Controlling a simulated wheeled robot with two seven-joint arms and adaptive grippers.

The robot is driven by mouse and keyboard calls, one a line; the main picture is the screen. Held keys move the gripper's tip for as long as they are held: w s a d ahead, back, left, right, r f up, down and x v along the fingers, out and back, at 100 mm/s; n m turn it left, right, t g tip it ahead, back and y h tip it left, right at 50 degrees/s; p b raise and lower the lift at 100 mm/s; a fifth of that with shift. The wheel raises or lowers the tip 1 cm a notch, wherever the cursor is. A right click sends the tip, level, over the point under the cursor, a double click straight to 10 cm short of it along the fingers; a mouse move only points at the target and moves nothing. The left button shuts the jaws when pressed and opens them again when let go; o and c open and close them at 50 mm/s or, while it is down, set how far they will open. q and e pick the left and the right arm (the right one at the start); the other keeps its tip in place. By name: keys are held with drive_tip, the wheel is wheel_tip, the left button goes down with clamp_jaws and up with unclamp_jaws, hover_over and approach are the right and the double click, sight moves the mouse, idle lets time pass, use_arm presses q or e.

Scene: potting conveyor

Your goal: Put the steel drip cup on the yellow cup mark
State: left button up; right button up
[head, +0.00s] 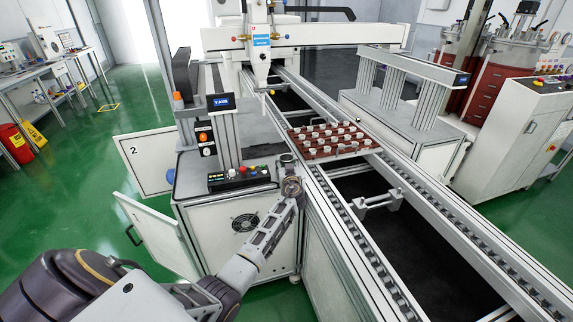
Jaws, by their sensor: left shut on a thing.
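My left gripper (290,184) is at the end of my left arm, which reaches in from the lower left. It is at the right front corner of the white machine cabinet's top, beside the conveyor rail. It is shut on a small grey metal thing, which looks like the steel drip cup (287,158), at its far end. The fingers are small here and partly hidden by the wrist. I cannot tell whether the cup touches the cabinet top. I cannot make out the yellow cup mark. My right gripper is not in view.
A button panel (238,178) stands on the cabinet top, left of my gripper. A red tray (333,148) of small white parts sits across the conveyor rails (345,225). A dispensing head (261,62) hangs above the conveyor. A cabinet door (158,236) stands open at left.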

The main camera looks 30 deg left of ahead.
use_arm(q)
drive_tip(key=shift+f, duration=0.15)
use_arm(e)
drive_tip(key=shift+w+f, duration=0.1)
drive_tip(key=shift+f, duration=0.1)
use_arm(q)
drive_tip(key=o, duration=1)
drive_tip(key=shift+o, duration=0.2)
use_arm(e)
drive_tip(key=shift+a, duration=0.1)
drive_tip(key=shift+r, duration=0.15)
use_arm(q)
drive_tip(key=shift+r, duration=0.2)
drive_tip(key=v, duration=0.2)
drive_tip(key=shift+s+d, duration=0.25)
drive_tip(key=v, duration=0.9)
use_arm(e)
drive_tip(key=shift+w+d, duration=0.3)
use_arm(q)
drive_tip(key=shift+s, duration=0.15)
